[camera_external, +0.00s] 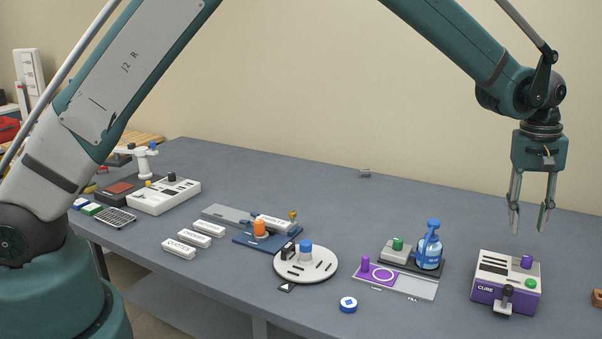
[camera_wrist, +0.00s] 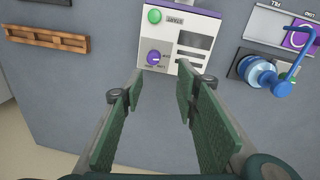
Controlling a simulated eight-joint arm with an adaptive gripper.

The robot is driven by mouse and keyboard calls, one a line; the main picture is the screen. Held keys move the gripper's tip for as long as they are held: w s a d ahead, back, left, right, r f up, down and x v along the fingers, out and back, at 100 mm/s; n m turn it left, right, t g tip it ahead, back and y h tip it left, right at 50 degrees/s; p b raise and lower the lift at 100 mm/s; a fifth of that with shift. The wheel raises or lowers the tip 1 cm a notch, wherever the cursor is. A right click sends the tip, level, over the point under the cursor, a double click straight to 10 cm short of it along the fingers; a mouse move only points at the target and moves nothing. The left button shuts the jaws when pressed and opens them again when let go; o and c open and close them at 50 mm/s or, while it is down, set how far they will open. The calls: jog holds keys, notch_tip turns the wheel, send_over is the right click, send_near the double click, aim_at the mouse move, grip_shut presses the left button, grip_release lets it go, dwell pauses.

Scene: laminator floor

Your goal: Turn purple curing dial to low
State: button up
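The purple curing dial (camera_external: 526,262) sits on the top right of the white and purple CURE box (camera_external: 487,293) at the right end of the table. In the wrist view the dial (camera_wrist: 153,58) shows on the box face with a light mark on it and small, unreadable labels below. My gripper (camera_external: 528,224) hangs pointing down above the table, behind and above the box. In the wrist view my gripper (camera_wrist: 160,82) has its fingers spread apart with nothing between them. It does not touch the dial.
The box also has a green button (camera_external: 504,283) and a dark-knobbed lever (camera_external: 506,296). A blue spray bottle (camera_external: 429,250) stands left of the box. A wooden rack (camera_wrist: 46,39) lies on the other side. The table behind the box is clear.

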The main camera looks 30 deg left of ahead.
aim_at(528, 256)
jog(key=shift+s+d+f, duration=0.3)
jog(key=shift+d+f, duration=0.25)
jog(key=shift+d, duration=0.25)
jog(key=shift+f, duration=0.1)
jog(key=shift+d+f, duration=0.15)
jog(key=shift+f, duration=1.75)
jog(key=shift+d+f, duration=0.1)
jog(key=shift+f, duration=1.75)
jog(key=c, duration=0.9)
